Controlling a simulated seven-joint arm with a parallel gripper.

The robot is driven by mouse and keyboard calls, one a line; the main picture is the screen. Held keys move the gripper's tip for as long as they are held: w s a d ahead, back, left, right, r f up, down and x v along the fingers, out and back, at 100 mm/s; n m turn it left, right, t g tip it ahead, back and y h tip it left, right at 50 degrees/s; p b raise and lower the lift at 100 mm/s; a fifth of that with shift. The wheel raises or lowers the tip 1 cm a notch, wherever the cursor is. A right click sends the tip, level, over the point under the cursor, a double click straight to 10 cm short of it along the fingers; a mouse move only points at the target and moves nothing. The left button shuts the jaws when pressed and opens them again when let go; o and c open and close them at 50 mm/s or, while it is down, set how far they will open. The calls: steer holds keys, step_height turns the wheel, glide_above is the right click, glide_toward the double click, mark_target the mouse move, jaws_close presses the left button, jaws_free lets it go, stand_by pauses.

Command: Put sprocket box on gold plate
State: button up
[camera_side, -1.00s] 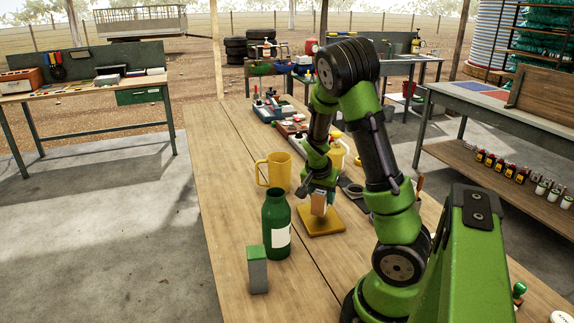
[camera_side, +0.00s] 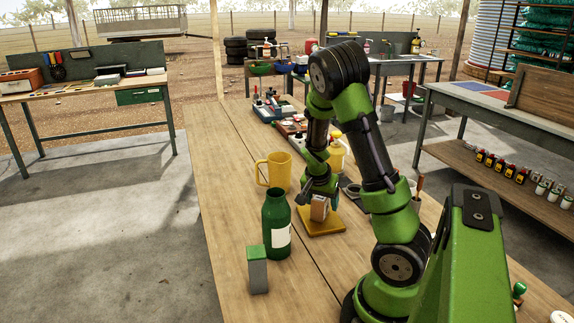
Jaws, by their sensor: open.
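The sprocket box (camera_side: 319,208), a small box with a pale face and an orange-brown side, stands on the gold plate (camera_side: 332,227), a flat square yellow-gold plate on the wooden table. My gripper (camera_side: 321,195) is open, pointing down right at the top of the box. Its fingers are small and partly hidden, so I cannot tell whether they touch the box. The front and right parts of the plate are bare.
A dark green bottle (camera_side: 277,225) with a white label and a yellow mug (camera_side: 274,171) stand left of the plate. A grey box with a green top (camera_side: 257,270) is nearer. A yellow bottle (camera_side: 337,152) stands behind my gripper. The table's left side is clear.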

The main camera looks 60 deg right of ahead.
steer(key=v, duration=1.2)
steer(key=shift+r, duration=0.1)
